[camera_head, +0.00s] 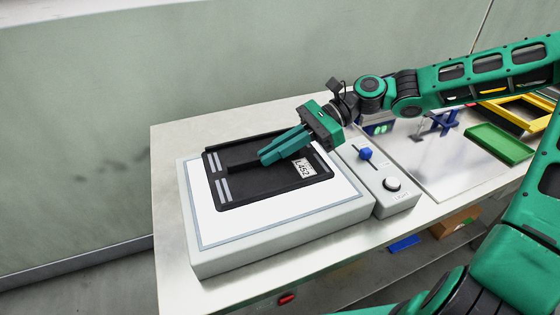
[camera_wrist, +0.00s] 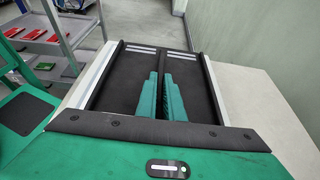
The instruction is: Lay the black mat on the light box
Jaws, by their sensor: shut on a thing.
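The black mat (camera_head: 245,190) is a flat rectangle with a raised rim, a white label and pale stripes along its left end. My gripper (camera_head: 263,158) reaches in from the upper right and is shut on a raised bar in the mat's middle. In the wrist view the fingers (camera_wrist: 161,78) close on this bar, with the mat (camera_wrist: 202,92) spread around them.
A control panel with a blue slider (camera_head: 365,153) and a round knob (camera_head: 392,184) adjoins the box's right side. A green tray (camera_head: 499,143) and a yellow frame (camera_head: 516,115) are further right. A wall stands behind. The table left of the box is bare.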

